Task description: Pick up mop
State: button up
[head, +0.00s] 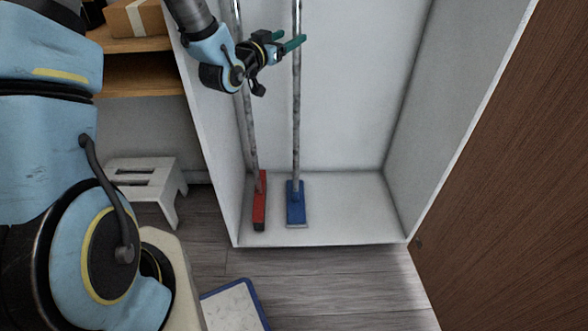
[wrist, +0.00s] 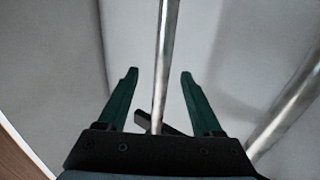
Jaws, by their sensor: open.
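Two long-handled tools stand upright in a white open cabinet in the head view. One has a flat blue head (head: 296,205) and looks like the mop; its grey handle (head: 297,120) rises out of the top of the picture. The other has a red head (head: 260,200) and stands left of it. My gripper (head: 292,39) is open, high up by the blue-headed tool's handle. In the wrist view, my gripper's green fingers (wrist: 159,73) stand apart on either side of a metal pole (wrist: 164,55). I cannot tell whether the pole lies fully between them. A second pole (wrist: 285,110) runs at the right.
The white cabinet (head: 340,120) has clear floor to the right of the tools. A brown door (head: 500,170) stands open at right. A white stool (head: 143,180) and a wooden shelf (head: 145,78) with a cardboard box (head: 135,18) are at left.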

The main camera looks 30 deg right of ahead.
jog(key=x, duration=0.8)
jog(key=shift+w, duration=0.2)
grip_shut()
jog(key=shift+r, duration=0.15)
